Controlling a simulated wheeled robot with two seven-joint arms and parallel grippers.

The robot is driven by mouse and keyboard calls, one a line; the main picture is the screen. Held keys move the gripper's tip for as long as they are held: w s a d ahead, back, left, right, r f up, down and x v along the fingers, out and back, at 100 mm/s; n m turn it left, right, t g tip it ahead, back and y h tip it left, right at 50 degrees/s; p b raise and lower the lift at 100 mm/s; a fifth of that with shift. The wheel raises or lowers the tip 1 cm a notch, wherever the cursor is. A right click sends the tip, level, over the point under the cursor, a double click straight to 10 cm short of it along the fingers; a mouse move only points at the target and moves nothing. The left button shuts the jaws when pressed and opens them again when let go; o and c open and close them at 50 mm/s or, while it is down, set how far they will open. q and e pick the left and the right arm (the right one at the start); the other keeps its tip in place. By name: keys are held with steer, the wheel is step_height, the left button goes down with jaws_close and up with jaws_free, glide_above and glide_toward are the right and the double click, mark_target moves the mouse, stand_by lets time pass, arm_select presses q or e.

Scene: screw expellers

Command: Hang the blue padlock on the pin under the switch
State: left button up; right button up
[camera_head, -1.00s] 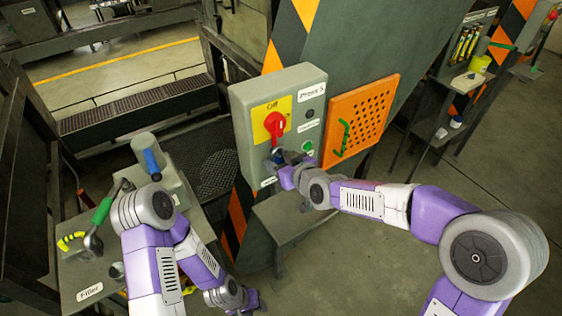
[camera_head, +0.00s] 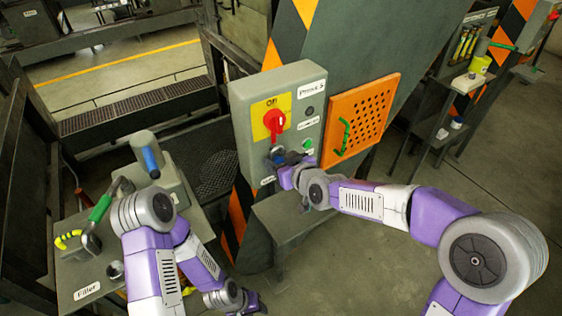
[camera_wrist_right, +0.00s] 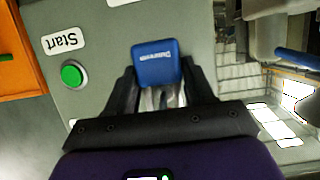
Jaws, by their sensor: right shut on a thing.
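The red switch (camera_head: 275,122) sits on a yellow plate marked "Off" on the grey control box (camera_head: 310,83), its handle pointing down. My right gripper (camera_head: 284,157) is just under the switch, in front of the box face. It is shut on the blue padlock (camera_wrist_right: 155,62), whose body shows between the fingers in the right wrist view. The padlock is mostly hidden in the head view. I cannot see the pin, nor tell whether the shackle is around it. My left gripper (camera_head: 252,303) is low at the bottom edge, small and dark; its jaws cannot be made out.
A green start button (camera_wrist_right: 73,75) is beside the gripper on the box. An orange perforated panel (camera_head: 372,100) with a green handle is to the right. A stand labelled "Filler" (camera_head: 75,272) carries a green-handled tool at left. A small grey table (camera_head: 285,212) is below.

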steer(key=shift+f, duration=0.4)
